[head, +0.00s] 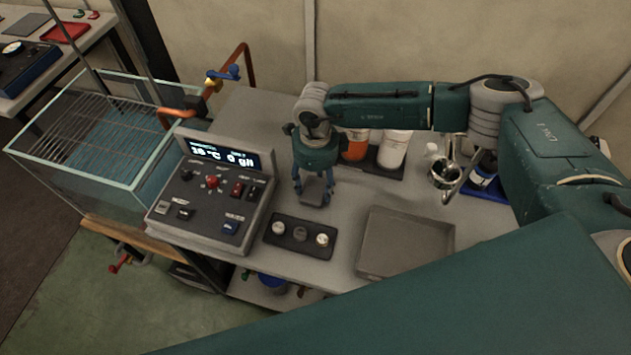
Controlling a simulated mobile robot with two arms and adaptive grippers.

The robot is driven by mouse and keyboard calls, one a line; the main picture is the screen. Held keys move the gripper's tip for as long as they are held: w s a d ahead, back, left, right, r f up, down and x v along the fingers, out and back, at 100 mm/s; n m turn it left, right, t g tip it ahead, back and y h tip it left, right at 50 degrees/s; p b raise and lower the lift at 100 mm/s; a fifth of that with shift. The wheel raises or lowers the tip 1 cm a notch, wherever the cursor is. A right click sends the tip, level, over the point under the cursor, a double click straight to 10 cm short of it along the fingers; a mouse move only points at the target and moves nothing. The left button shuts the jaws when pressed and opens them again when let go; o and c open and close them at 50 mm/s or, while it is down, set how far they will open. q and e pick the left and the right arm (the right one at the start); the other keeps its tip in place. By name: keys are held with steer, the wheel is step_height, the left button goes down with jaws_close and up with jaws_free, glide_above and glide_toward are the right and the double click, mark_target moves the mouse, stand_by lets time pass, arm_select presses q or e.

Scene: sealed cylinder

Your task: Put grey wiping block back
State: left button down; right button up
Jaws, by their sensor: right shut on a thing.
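My right gripper (313,198) points down over the bench, between the control box and the grey tray. It is shut on the grey wiping block (313,187), which shows between its fingers. I cannot tell whether the block touches the bench top. A shallow grey tray (408,243) lies to the right of the gripper and looks empty. My left gripper is not in view.
A control box (212,190) with a lit display stands left of the gripper. Bottles (393,150) stand behind, and a metal stand (446,172) is at right. A glass tank (95,130) is at left.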

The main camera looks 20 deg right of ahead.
mark_target(315, 186)
steer(key=shift+f, duration=0.15)
steer(key=o, duration=1.1)
steer(key=shift+r, duration=0.2)
step_height(315, 186, up, 12)
steer(key=b, duration=0.3)
